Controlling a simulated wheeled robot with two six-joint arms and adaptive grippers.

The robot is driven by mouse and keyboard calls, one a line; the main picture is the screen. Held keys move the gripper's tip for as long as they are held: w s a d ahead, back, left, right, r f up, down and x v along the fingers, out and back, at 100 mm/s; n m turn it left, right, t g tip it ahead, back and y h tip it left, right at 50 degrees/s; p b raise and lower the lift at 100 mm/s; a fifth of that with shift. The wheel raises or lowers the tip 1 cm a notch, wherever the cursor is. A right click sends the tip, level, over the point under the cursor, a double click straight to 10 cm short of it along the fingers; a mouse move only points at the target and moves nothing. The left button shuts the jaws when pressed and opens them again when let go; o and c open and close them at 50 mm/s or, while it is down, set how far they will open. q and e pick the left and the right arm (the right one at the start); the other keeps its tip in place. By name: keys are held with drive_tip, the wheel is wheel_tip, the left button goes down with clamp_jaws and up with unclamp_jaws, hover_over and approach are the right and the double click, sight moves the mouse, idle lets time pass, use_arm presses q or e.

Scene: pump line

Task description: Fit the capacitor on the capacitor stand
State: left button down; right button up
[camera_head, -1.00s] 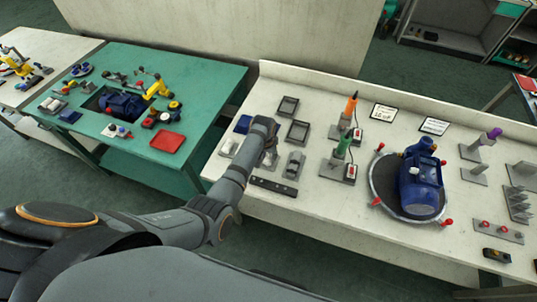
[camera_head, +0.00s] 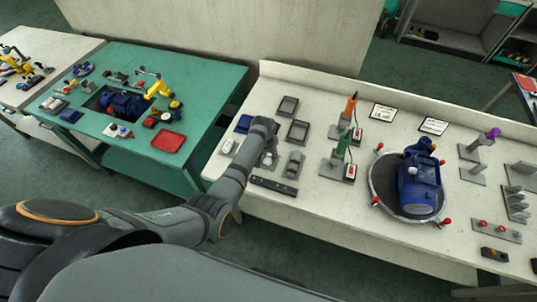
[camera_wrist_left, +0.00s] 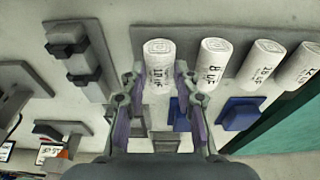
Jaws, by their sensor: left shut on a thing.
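My left gripper (camera_head: 267,150) reaches down over the pale bench. In the left wrist view its two fingers (camera_wrist_left: 158,82) are shut around a white capacitor (camera_wrist_left: 158,62) with a dark printed label that I cannot read surely. I cannot tell whether this capacitor is clear of the grey rack (camera_wrist_left: 127,38) behind it. A grey block with two dark clamps (camera_wrist_left: 76,52), which may be the capacitor stand, is empty beside it; it also shows in the head view (camera_head: 293,165), right of the gripper. My right gripper is not in view.
A blue block (camera_wrist_left: 240,114) is near the gripper. Tools (camera_head: 341,155) stand upright to the right, before a blue pump (camera_head: 419,185).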

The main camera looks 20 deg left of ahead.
use_arm(q)
drive_tip(key=shift+f, duration=0.1)
idle(0.3)
drive_tip(key=c, duration=0.9)
unclamp_jaws()
drive_tip(key=r+p, duration=0.3)
drive_tip(key=s+r+p, duration=0.1)
drive_tip(key=r+p, duration=0.2)
drive_tip(key=p, duration=0.1)
drive_tip(key=shift+s, duration=0.15)
drive_tip(key=shift+r, duration=0.3)
drive_tip(key=r, duration=0.3)
drive_tip(key=s+r, duration=0.1)
drive_tip(key=r, duration=0.3)
drive_tip(key=s+r, duration=0.1)
drive_tip(key=r, duration=0.3)
drive_tip(key=shift+s+a, duration=0.15)
